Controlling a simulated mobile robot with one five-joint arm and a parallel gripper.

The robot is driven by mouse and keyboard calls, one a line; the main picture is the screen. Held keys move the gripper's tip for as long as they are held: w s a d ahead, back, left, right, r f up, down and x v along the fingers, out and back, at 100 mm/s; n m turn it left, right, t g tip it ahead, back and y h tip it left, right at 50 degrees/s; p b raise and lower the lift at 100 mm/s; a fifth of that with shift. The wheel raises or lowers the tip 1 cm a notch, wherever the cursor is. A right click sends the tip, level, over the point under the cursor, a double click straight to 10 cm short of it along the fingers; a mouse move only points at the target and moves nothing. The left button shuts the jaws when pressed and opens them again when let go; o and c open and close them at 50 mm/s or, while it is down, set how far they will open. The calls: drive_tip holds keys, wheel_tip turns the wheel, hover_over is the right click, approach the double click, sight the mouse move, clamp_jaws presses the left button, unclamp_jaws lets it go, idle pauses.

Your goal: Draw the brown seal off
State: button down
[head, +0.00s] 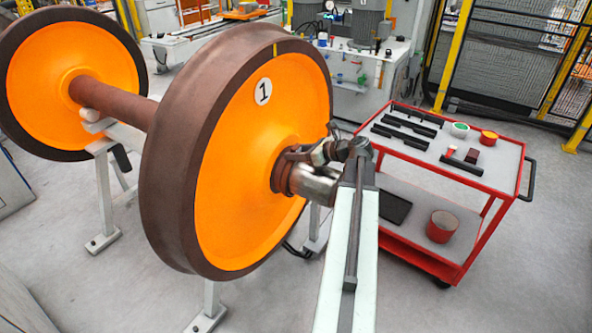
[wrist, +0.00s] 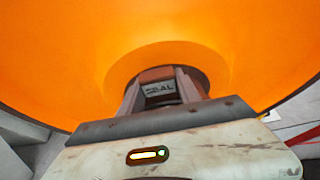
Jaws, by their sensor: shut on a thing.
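The brown seal (head: 280,174) sits around the axle at the hub of the near orange wheel (head: 240,170). A bare metal axle end (head: 318,186) sticks out in front of it. My gripper (head: 296,156) reaches over the axle end and is shut on the seal. In the wrist view the brown seal (wrist: 155,73) shows between the fingers of my gripper (wrist: 162,84), with a pale label marked SEAL. The orange wheel face fills the background there. The seal's underside is hidden, and I cannot tell whether a gap lies behind it.
White stands (head: 102,195) carry the wheelset.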

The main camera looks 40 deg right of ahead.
sight(336, 174)
drive_tip(key=shift+s+d, duration=0.2)
drive_tip(key=shift+s, duration=0.6)
drive_tip(key=shift+s+d, duration=0.2)
drive_tip(key=shift+s, duration=0.6)
drive_tip(key=shift+s+d, duration=0.2)
drive_tip(key=shift+s, duration=0.6)
drive_tip(key=shift+s, duration=0.15)
drive_tip(key=shift+s+d, duration=0.2)
drive_tip(key=shift+s, duration=0.55)
drive_tip(key=shift+s+d, duration=0.2)
drive_tip(key=shift+s, duration=0.6)
drive_tip(key=shift+s+d, duration=0.2)
drive_tip(key=shift+s, duration=0.55)
drive_tip(key=shift+s, duration=0.1)
drive_tip(key=shift+s+d+r, duration=0.1)
drive_tip(key=shift+s+d, duration=0.1)
drive_tip(key=shift+s, duration=0.55)
drive_tip(key=shift+s+d+f, duration=0.1)
drive_tip(key=shift+s+d, duration=0.15)
drive_tip(key=shift+s, duration=0.55)
drive_tip(key=shift+s+d+r, duration=0.1)
drive_tip(key=shift+s+d, duration=0.1)
drive_tip(key=shift+s, duration=0.55)
drive_tip(key=shift+s, duration=0.1)
drive_tip(key=s, duration=0.2)
drive_tip(key=s+d, duration=0.1)
drive_tip(key=s, duration=0.1)
